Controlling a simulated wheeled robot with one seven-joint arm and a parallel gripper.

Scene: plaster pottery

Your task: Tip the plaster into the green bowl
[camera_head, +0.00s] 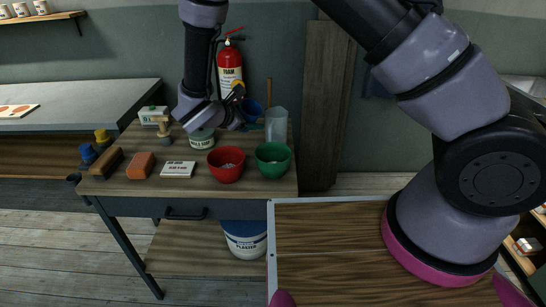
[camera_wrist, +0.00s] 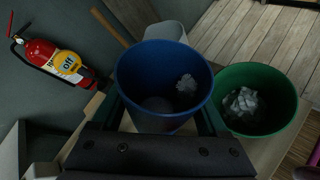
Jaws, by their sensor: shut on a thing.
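My gripper (camera_wrist: 166,118) is shut on a blue container (camera_wrist: 135,95), with one finger on each side of it. A white plaster lump (camera_wrist: 186,84) shows inside the container against its inner wall. In the head view the blue container (camera_head: 251,108) is held above the back of the table, partly hidden by my wrist. The green bowl (camera_head: 268,165) stands at the table's right front. In the wrist view the green bowl (camera_wrist: 284,120) is right of the blue container and holds white plaster pieces (camera_wrist: 245,103).
A labelled tub (camera_head: 202,139), an orange block (camera_head: 140,165) and a white block (camera_head: 179,169) are further left. A fire extinguisher (camera_head: 230,65) hangs on the wall.

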